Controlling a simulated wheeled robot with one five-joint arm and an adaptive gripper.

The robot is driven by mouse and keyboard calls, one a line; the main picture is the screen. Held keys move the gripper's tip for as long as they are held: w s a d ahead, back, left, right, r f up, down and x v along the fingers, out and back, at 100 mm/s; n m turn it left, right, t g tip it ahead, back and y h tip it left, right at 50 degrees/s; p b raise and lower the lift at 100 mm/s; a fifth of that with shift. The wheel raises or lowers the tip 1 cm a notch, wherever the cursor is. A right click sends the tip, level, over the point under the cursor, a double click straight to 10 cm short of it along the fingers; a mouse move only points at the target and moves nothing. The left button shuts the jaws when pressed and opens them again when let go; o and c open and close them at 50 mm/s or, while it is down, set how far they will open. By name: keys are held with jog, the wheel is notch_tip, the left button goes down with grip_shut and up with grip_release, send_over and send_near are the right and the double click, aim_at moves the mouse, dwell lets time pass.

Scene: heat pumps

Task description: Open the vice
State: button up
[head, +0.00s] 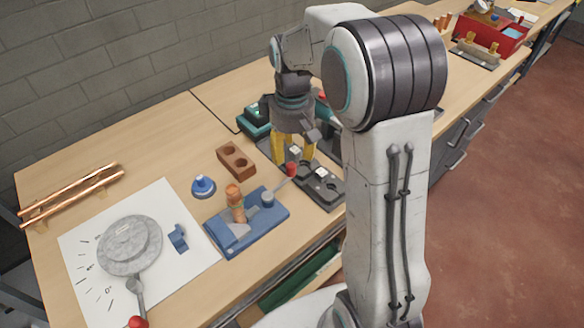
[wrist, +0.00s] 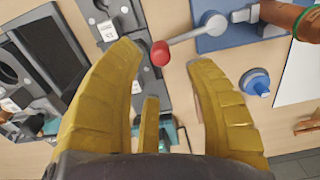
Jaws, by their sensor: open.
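The vice (head: 262,232) is a blue block on the worktop, with an orange-brown copper piece (head: 236,203) standing in it. Its grey lever ends in a red knob (head: 291,169) pointing right toward my gripper. My gripper (head: 293,158) has yellow fingers, points down and is open and empty. In the wrist view, part of the vice (wrist: 240,38), the lever (wrist: 192,33) and the red knob (wrist: 160,53) show. The knob appears between the tips of my gripper (wrist: 166,60), near the left finger; I cannot tell whether they touch.
A dark fixture (head: 320,187) lies under and beside my gripper. A brown block with holes (head: 236,160) and a blue knobbed piece (head: 203,187) stand near the vice. A round grey plate (head: 129,246) lies on white paper at left. Copper pipes (head: 72,196) lie behind.

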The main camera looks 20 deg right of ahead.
aim_at(292, 167)
jog(key=shift+f, duration=3.35)
jog(key=shift+o, duration=0.3)
grip_shut()
jog(key=shift+s, duration=0.1)
